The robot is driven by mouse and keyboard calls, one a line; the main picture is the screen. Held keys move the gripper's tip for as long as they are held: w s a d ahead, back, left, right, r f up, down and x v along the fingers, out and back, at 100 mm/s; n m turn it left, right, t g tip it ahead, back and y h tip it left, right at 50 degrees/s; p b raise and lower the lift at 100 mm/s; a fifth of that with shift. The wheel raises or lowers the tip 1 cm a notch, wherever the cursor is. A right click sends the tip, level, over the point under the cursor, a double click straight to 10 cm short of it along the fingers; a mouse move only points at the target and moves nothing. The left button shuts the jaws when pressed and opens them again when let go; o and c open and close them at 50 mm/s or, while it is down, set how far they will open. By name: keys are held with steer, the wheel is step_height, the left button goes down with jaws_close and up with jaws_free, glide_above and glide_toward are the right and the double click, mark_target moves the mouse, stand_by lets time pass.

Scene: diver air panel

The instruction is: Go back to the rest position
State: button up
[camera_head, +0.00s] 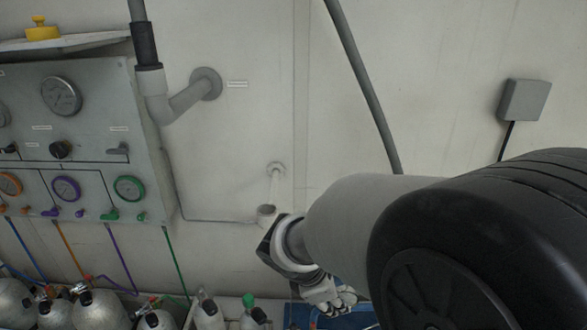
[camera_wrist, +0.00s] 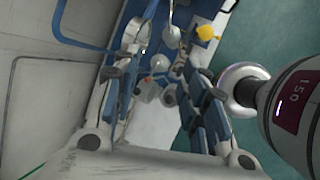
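My gripper (camera_head: 332,297) is low in the head view, right of the panel, partly hidden by my own arm. In the wrist view its two fingers stand apart with a gap between them (camera_wrist: 156,62), and I see nothing held in it. The grey air panel (camera_head: 95,150) with round gauges, a black knob and small valve handles is on the wall at the left, apart from my gripper.
Several diving cylinders (camera_head: 98,310) stand along the bottom left, with coloured hoses above them. A grey pipe (camera_head: 180,100) juts from the wall. A blue surface (camera_head: 300,316) lies below my gripper. A grey wall box (camera_head: 524,100) is at the upper right.

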steer(key=s+d+r+m+y+b, duration=0.2)
steer(key=s+m, duration=0.7)
steer(key=s, duration=0.1)
steer(key=s+d+r+m+t+y+b, duration=0.1)
steer(key=s+d+r+m+y+b, duration=0.1)
steer(key=s+m, duration=0.8)
steer(key=shift+d+r+b, duration=0.45)
steer(key=shift+d+r, duration=0.35)
steer(key=shift+r, duration=0.05)
